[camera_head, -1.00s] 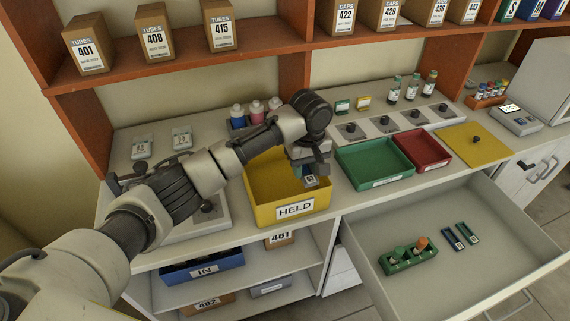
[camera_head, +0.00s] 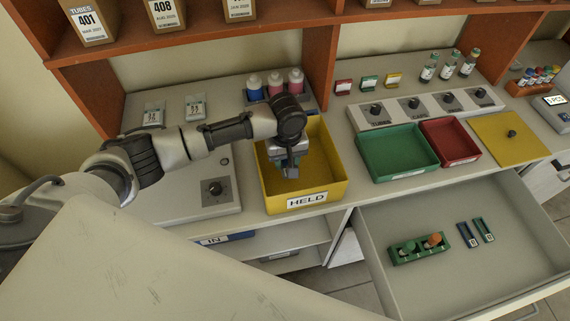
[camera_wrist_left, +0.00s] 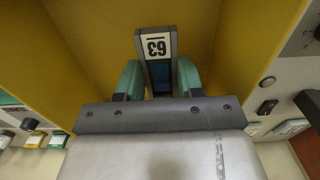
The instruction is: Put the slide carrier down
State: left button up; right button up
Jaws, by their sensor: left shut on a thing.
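The slide carrier (camera_wrist_left: 157,48) is grey with a dark blue middle and a white label that seems to read 63. In the left wrist view it stands between the green fingers of my left gripper (camera_wrist_left: 158,80), which are shut on it. In the head view my left gripper (camera_head: 290,168) is inside the opening of the yellow HELD bin (camera_head: 305,201), pointing down. The carrier is mostly hidden there by the gripper. I cannot tell whether it touches the bin floor. My right gripper is not in view.
A green tray (camera_head: 397,174) and a red tray (camera_head: 470,158) stand to the right of the bin. Bottles (camera_head: 275,85) stand behind it, and a device with a knob (camera_head: 213,190) is at its left. The open drawer (camera_head: 370,230) holds a green rack and two slide carriers.

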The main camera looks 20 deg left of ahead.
aim_at(285, 163)
pick_arm(q)
jog(key=f, duration=0.3)
jog(key=shift+s+a+f+p, duration=0.1)
jog(key=shift+s+f+p, duration=0.1)
jog(key=shift+f+p, duration=0.15)
jog(key=shift+f, duration=0.25)
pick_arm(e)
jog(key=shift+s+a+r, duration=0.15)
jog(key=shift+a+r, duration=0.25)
pick_arm(q)
jog(key=shift+f, duration=0.15)
jog(key=o, duration=0.9)
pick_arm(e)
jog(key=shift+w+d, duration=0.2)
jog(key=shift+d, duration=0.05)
